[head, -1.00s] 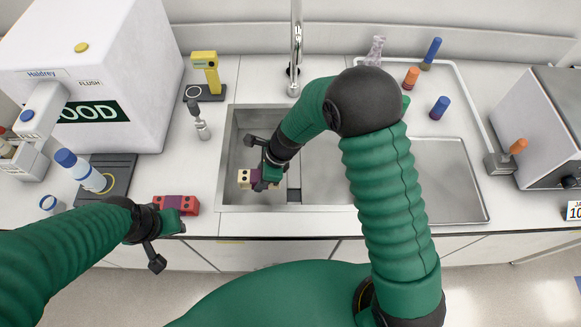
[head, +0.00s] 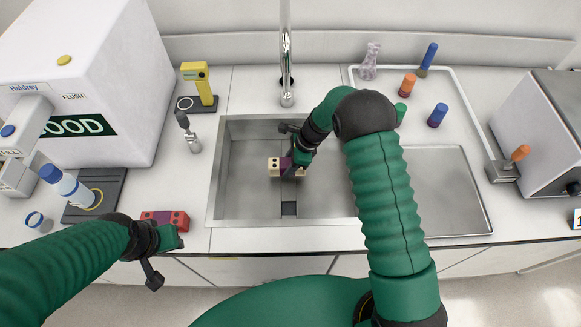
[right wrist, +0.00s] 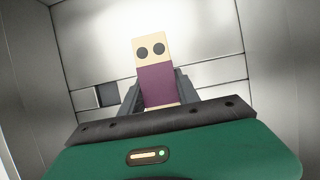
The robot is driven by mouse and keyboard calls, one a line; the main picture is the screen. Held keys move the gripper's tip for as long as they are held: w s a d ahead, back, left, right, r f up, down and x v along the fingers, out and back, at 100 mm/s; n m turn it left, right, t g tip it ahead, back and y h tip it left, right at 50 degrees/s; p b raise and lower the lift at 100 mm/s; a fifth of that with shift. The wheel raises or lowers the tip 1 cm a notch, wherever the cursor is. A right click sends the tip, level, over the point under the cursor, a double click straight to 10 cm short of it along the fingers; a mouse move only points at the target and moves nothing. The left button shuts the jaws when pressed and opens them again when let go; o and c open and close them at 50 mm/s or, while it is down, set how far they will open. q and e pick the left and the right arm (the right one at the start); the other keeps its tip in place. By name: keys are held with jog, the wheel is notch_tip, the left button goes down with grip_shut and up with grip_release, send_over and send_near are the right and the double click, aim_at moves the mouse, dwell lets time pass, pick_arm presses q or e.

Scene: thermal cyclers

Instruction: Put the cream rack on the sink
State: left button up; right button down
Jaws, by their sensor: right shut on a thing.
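The cream rack (head: 274,167) is a small cream block with dark holes and a purple middle band. It is in my right gripper (head: 292,164), over the sink (head: 240,196) basin. In the right wrist view the rack (right wrist: 152,52) stands between the two grey fingers (right wrist: 157,95), which close on its purple part. Whether its underside touches the sink floor I cannot tell. My left gripper (head: 168,258) is at the counter's front edge, below the red rack; its finger opening is not clear.
A red rack (head: 165,220) lies on the counter left of the sink. The faucet (head: 287,70) hangs behind the basin. A metal tray (head: 448,195) lies right of the sink, with several coloured tubes behind it. A white machine (head: 85,85) stands at left.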

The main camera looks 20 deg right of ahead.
jog(key=f, duration=0.2)
jog(key=shift+w+d+f+p, duration=0.25)
jog(key=shift+f+p, duration=0.05)
jog(key=shift+f, duration=0.05)
jog(key=shift+w+a+f, duration=0.1)
jog(key=shift+a+f, duration=0.05)
jog(key=shift+f, duration=0.3)
jog(key=c, duration=0.9)
grip_release()
jog(key=shift+d+f, duration=0.1)
jog(key=shift+d, duration=0.15)
jog(key=shift+a+r, duration=0.1)
jog(key=shift+r, duration=0.1)
jog(key=shift+n, duration=0.3)
jog(key=v, duration=1.2)
jog(key=shift+s+a+r, duration=0.1)
jog(key=shift+s+r, duration=0.1)
jog(key=shift+s, duration=0.2)
jog(key=s+r+n+h, duration=0.1)
jog(key=s+r+n, duration=0.1)
jog(key=s+n, duration=0.4)
jog(key=s+a+r+n+t+h, duration=0.1)
jog(key=s+r+n+h, duration=0.1)
jog(key=s+n, duration=0.5)
jog(key=s+r+n+h, duration=0.1)
jog(key=s+r+n, duration=0.2)
jog(key=s+n, duration=0.4)
jog(key=shift+s+a+r+n, duration=0.1)
jog(key=shift+s+a+n, duration=0.05)
jog(key=shift+n, duration=0.15)
